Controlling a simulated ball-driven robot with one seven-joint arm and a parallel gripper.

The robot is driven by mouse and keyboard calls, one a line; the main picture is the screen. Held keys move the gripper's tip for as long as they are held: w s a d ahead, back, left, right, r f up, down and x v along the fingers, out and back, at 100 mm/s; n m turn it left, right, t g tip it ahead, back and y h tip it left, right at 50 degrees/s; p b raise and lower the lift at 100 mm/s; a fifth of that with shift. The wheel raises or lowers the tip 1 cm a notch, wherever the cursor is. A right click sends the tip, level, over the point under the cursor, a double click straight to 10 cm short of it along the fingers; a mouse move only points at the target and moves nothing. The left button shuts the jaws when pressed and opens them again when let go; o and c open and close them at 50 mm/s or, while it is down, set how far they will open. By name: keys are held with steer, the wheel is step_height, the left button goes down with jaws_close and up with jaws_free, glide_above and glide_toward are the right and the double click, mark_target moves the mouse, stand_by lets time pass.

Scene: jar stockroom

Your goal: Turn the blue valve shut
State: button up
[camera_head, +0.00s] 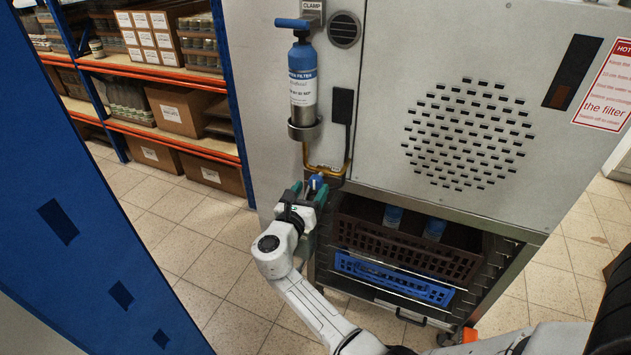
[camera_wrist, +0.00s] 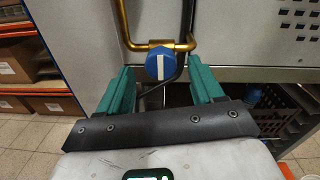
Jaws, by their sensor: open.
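The blue valve (camera_wrist: 159,64) is a round knob on a brass pipe (camera_wrist: 122,22), low on the front of a grey cabinet. Its white stripe stands roughly upright in the wrist view, across the level stretch of pipe behind it. In the head view the valve (camera_head: 316,181) shows as a small blue shape at the fingertips. My gripper (camera_wrist: 162,82) is open, with one green finger to each side of the knob and clear gaps between. In the head view my gripper (camera_head: 309,191) is just before the valve, partly hiding it.
A blue-capped filter cylinder (camera_head: 303,88) hangs above the valve in a holder. To the right, a brown crate (camera_head: 400,250) and a blue crate (camera_head: 390,279) sit under the cabinet (camera_head: 390,150). Shelves with boxes (camera_head: 175,110) stand at left; the tiled floor between is clear.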

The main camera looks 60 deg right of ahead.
mark_target(314, 185)
steer(key=shift+w+d, duration=0.2)
steer(key=shift+d, duration=0.85)
steer(key=shift+w+d, duration=0.15)
steer(key=shift+d, duration=0.9)
steer(key=c, duration=1.1)
